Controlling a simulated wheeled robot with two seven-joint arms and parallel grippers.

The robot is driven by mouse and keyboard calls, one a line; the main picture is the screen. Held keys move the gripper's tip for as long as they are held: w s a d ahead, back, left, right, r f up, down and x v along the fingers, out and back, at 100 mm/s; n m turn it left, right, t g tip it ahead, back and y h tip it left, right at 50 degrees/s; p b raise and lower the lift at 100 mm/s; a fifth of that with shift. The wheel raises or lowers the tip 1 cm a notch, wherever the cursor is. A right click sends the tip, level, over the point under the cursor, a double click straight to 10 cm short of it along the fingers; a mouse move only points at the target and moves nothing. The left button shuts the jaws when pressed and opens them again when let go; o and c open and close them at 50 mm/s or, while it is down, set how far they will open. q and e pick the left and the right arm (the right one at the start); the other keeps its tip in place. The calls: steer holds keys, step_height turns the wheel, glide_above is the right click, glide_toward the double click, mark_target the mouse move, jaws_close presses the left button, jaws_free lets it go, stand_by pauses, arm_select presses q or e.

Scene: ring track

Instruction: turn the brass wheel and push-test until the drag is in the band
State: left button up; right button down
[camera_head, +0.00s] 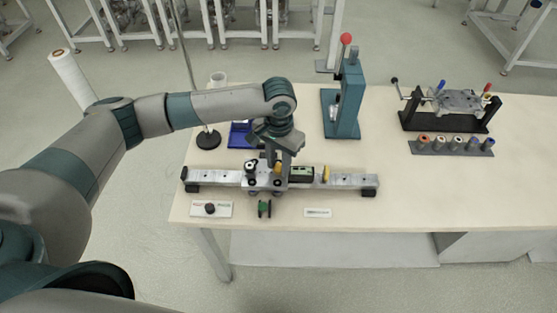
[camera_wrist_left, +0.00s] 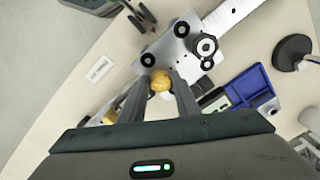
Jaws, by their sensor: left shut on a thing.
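The brass wheel (camera_wrist_left: 160,82) sits on the carriage and shows between my left fingertips in the left wrist view. My left gripper (camera_wrist_left: 160,92) is shut on it, reaching down from above. In the head view the left gripper (camera_head: 277,163) is over the middle of the rail, and the wheel is mostly hidden behind it. The silver carriage (camera_wrist_left: 176,48) has several black rollers. It rides on the pale metal rail (camera_head: 217,178), which lies across the front of the table. My right gripper is not in view.
A black fixture (camera_head: 445,116) stands at right. The right front table is clear.

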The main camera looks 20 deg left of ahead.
arm_select(q)
steer(key=shift+r+m+p, duration=0.2)
steer(key=shift+m+p, duration=0.7)
steer(key=shift+m, duration=0.2)
steer(key=shift+f+m+p, duration=0.15)
steer(key=shift+m+p, duration=0.55)
steer(key=shift+m, duration=0.5)
steer(key=shift+w, duration=0.1)
steer(key=o, duration=1)
steer(key=shift+o, duration=0.2)
